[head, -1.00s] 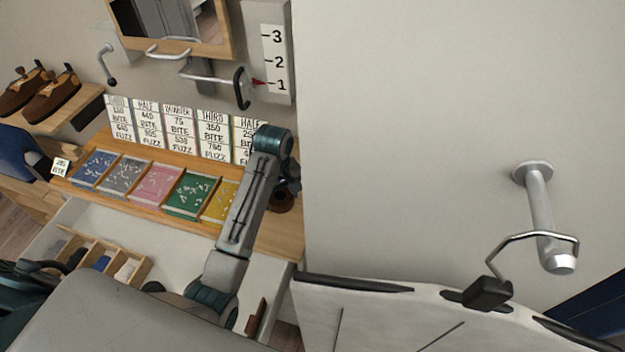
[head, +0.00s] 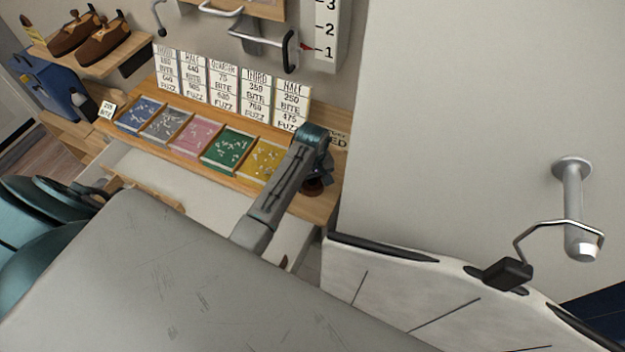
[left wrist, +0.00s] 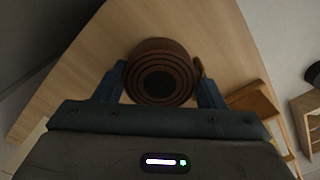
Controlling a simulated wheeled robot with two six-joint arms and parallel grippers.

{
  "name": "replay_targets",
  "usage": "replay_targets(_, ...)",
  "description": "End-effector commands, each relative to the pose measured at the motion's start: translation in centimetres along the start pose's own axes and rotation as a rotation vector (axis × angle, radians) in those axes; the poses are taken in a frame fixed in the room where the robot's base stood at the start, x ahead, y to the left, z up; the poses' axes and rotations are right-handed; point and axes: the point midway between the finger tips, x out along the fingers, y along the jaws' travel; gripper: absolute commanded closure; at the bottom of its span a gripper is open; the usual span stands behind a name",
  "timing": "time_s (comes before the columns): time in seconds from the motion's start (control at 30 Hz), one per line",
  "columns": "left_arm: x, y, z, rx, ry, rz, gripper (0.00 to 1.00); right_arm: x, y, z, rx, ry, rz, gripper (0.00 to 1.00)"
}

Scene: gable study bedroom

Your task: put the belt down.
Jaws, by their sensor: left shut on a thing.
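The belt is a brown coil with dark inner rings, seen in the left wrist view (left wrist: 157,74). My left gripper (left wrist: 161,85) is shut on it, with one blue finger at each side. Pale wood lies beneath and beyond the coil. In the head view my left gripper (head: 318,178) is low at the right end of the wooden counter (head: 222,184), and a dark brown bit of the belt (head: 314,189) shows under it. I cannot tell whether the belt touches the wood. My right gripper is not in view.
Several coloured trays, such as the green one (head: 229,148), fill the counter left of the gripper. Price cards (head: 255,95) stand behind them. A pale wall (head: 440,110) is close on the right.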

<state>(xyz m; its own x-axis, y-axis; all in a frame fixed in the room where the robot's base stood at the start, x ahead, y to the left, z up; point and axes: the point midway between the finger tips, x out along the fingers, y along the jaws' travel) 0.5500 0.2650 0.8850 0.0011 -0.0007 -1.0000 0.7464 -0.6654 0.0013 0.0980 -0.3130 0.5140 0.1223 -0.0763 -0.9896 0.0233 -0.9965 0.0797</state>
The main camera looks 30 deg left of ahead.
Motion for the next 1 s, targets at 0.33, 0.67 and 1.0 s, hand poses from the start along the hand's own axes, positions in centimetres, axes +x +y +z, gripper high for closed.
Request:
replay_targets(0.33,0.2,0.0,0.0,0.000,0.000,0.000,0.15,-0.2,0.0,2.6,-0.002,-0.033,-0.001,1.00)
replay_targets(0.67,-0.3,0.0,-0.1,0.000,0.001,0.001,0.15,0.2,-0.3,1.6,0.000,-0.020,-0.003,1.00)
replay_targets(1.0,-6.9,0.1,-0.2,0.000,0.006,0.004,0.15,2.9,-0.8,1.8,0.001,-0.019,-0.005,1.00)
